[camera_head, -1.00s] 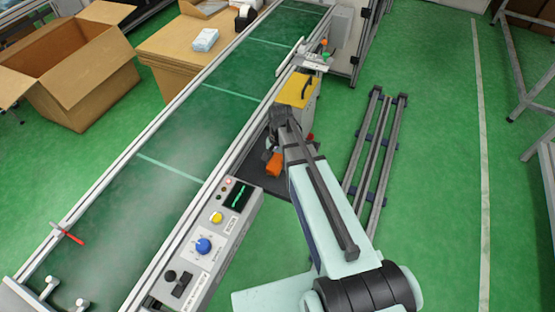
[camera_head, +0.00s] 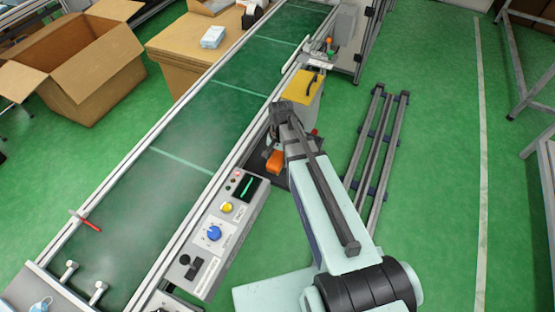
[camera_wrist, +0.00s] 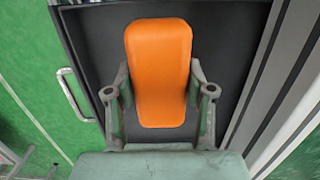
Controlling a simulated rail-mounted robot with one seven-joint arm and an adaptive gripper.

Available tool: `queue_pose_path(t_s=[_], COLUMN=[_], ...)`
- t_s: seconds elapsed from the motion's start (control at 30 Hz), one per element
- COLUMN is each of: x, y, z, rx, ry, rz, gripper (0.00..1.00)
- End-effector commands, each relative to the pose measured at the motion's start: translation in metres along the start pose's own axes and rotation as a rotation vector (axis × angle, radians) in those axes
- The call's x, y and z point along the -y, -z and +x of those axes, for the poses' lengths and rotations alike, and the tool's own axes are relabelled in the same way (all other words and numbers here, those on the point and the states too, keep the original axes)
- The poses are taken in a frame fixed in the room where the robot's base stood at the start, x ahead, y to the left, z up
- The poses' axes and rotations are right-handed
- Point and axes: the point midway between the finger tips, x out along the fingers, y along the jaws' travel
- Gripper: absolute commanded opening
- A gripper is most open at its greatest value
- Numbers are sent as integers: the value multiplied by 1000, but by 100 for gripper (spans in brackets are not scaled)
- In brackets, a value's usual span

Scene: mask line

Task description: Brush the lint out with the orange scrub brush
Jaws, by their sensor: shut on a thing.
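The orange scrub brush (camera_head: 275,161) shows beside the conveyor in the head view, below my wrist. In the wrist view the brush (camera_wrist: 160,65) fills the space between the two fingers of my gripper (camera_wrist: 160,95), its broad orange top facing the camera. My gripper is shut on it. Its bristles are hidden. A dark flat surface (camera_wrist: 225,40) lies behind the brush. I cannot make out any lint in either view.
The green conveyor belt (camera_head: 185,130) runs along the left, with a control panel (camera_head: 213,235) at its near side. A yellow-topped box (camera_head: 302,88) stands just beyond my gripper. A rail frame (camera_head: 375,150) lies right of my arm. An open carton (camera_head: 85,70) stands far left.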

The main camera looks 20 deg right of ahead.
Motion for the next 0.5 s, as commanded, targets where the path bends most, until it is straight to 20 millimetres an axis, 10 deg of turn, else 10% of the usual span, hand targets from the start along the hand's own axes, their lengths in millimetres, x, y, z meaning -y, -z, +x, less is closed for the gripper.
queue_pose_path(t_s=[0.5], x=[0], y=[-4], z=[-37], rx=[0], ry=[0], rz=[1], gripper=[26])
